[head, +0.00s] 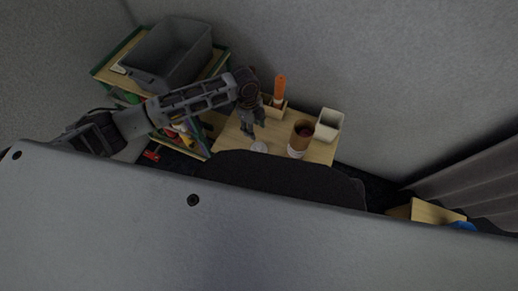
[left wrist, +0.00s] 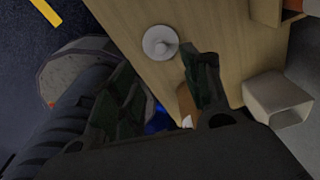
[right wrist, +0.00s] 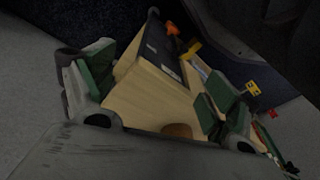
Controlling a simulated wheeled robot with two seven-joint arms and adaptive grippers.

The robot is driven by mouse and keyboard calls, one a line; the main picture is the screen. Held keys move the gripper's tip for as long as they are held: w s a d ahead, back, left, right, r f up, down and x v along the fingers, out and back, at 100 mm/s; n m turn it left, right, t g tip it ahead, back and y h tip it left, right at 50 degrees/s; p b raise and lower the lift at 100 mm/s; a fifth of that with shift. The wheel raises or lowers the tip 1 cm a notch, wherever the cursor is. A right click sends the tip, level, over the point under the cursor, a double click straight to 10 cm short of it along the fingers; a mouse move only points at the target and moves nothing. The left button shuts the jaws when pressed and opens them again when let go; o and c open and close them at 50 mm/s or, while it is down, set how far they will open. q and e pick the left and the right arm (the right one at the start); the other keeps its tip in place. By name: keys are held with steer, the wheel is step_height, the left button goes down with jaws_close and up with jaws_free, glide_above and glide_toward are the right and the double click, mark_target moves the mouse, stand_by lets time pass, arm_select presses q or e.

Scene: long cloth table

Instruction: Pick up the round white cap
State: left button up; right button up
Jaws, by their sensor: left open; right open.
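The round white cap (head: 259,147) lies on the wooden table top (head: 228,142), partly cut off by my own body at the bottom of the head view. In the left wrist view, the cap (left wrist: 160,42) is a white disc with a raised knob, lying flat near the table edge. My left gripper (head: 252,132) points down just above and beside the cap. Its fingers (left wrist: 160,68) are spread and empty, with the cap just beyond the fingertips. My right gripper (right wrist: 155,75) shows only in its wrist view, open, with nothing held between its fingers.
An orange item (head: 279,88) stands in a small wooden box (head: 274,108) behind. A grey bin (head: 165,55) sits on a shelf at left. A wooden box (right wrist: 150,100) is below my right gripper.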

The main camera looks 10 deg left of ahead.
arm_select(q)
steer(key=b, duration=0.2)
glide_above(258, 146)
steer(key=f, duration=0.4)
steer(key=a+f, duration=0.1)
steer(key=f, duration=0.2)
steer(key=shift+w+f, duration=0.1)
steer(key=shift+w, duration=0.05)
steer(key=shift+d+f, duration=0.15)
steer(key=shift+f, duration=0.35)
arm_select(e)
steer(key=r, duration=0.3)
steer(key=shift+w+a+r, duration=0.15)
steer(key=shift+w+a, duration=0.15)
steer(key=shift+a, duration=0.1)
